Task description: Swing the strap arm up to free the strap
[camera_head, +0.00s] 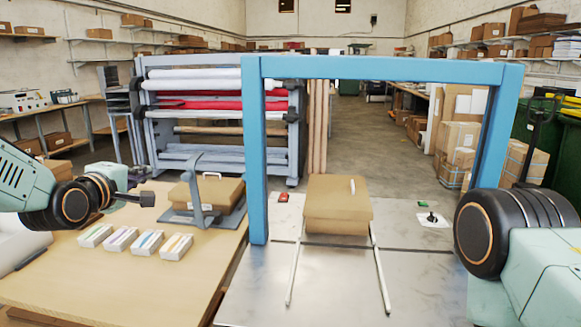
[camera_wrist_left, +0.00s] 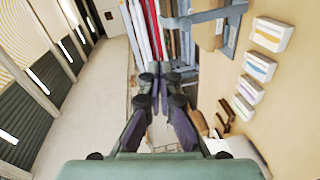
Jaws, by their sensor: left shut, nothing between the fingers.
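A grey upright arm (camera_head: 196,190) with a bent top stands on a grey base plate (camera_head: 226,222) on the wooden table. It stands in front of a brown box (camera_head: 215,190) with a small pale handle. I cannot make out the strap clearly. My left gripper (camera_head: 148,199) is shut and empty, to the left of the arm and apart from it. In the left wrist view its fingertips (camera_wrist_left: 162,72) are together, and part of the grey fixture (camera_wrist_left: 212,14) shows at the top. My right wrist shows at the lower right; its gripper is out of sight.
Several small white packs (camera_head: 148,242) lie in a row on the wooden table (camera_head: 110,280), below my left gripper. A blue arch (camera_head: 375,68) spans a metal table with a larger brown box (camera_head: 338,208). A roll rack (camera_head: 215,110) stands behind.

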